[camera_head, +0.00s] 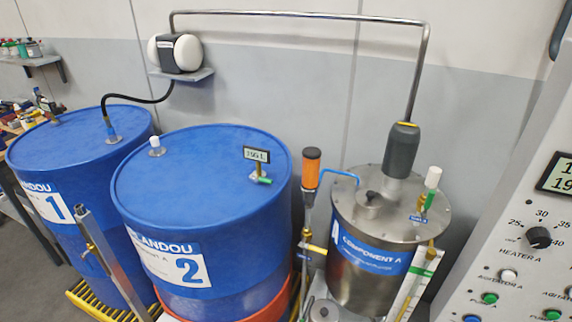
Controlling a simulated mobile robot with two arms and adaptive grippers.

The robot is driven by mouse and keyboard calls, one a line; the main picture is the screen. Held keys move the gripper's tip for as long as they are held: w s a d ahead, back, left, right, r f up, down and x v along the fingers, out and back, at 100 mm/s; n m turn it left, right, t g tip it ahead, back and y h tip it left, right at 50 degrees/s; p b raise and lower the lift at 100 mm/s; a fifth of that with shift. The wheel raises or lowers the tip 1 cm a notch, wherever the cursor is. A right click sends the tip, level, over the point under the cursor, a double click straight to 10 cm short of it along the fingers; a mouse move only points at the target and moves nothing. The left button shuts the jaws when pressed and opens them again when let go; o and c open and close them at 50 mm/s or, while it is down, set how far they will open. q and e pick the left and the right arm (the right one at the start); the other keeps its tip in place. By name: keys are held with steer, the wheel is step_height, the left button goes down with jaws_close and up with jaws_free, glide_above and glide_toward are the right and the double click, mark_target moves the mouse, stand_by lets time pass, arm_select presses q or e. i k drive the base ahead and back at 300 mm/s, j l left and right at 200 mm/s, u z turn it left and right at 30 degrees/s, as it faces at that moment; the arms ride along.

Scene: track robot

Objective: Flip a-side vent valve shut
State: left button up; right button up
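The steel tank labelled COMPONENT A (348,282) stands right of centre. On the right of its lid, a brass fitting with a white cylindrical cap (433,177) stands upright. A small green handle (428,201) sits on this fitting, just under the cap, and looks roughly in line with it. A small blue tag (418,218) is beside its foot; its text is too small to read. A second green handle (420,271) lies roughly level on brass piping at the tank's lower right. Neither of my grippers shows, and nothing touches these handles.
A grey motor (401,150) and a bent steel pipe (428,60) rise from the lid. Blue drum 2 (190,170) and drum 1 (75,145) fill the left. A control panel (520,215) is close at right.

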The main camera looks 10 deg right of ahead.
mark_target(431, 193)
steer(key=z, duration=1.3)
steer(key=i+l+u, duration=0.15)
steer(key=k, duration=0.05)
